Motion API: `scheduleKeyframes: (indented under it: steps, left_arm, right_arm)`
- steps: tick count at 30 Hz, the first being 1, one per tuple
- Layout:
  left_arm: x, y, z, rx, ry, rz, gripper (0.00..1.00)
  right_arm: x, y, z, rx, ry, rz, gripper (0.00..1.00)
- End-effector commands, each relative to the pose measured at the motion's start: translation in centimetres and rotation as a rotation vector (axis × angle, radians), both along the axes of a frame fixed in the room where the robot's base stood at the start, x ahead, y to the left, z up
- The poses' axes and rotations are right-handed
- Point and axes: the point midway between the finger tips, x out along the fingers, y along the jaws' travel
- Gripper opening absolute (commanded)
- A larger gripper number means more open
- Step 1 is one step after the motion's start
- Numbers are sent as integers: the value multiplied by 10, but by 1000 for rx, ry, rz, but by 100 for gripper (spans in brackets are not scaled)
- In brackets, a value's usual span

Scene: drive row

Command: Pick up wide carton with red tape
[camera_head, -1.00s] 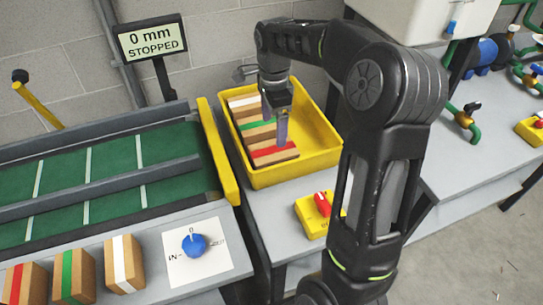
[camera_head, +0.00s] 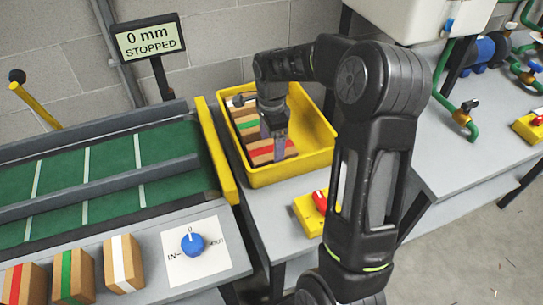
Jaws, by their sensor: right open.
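A wide brown carton with red tape (camera_head: 259,155) lies in the front part of a yellow bin (camera_head: 300,170). My right gripper (camera_head: 273,143) is open and points down into the bin. Its fingers are at the red-taped carton and hide part of it; I cannot tell whether they touch it. A carton with green tape (camera_head: 246,127) and one with white tape (camera_head: 240,103) lie behind it in the same bin. My left gripper is not in view.
Smaller cartons with red (camera_head: 22,285), green (camera_head: 70,277) and white tape (camera_head: 121,262) stand on the front left table beside a blue knob (camera_head: 193,244). A green conveyor (camera_head: 110,170) is left of the bin. A red switch on a yellow box (camera_head: 308,212) sits in front.

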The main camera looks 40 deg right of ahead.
Motion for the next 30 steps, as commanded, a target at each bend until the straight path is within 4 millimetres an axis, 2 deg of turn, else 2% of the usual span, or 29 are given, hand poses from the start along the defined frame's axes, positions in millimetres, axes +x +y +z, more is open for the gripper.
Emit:
scheduleKeyframes:
  steps: [4,20,30]
  left_arm:
    - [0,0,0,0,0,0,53]
    - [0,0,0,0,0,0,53]
    - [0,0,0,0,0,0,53]
  right_arm:
    - [0,0,-9,0,0,1,85]
    - [0,0,-8,0,-1,1,85]
    - [0,0,-8,0,-1,1,59]
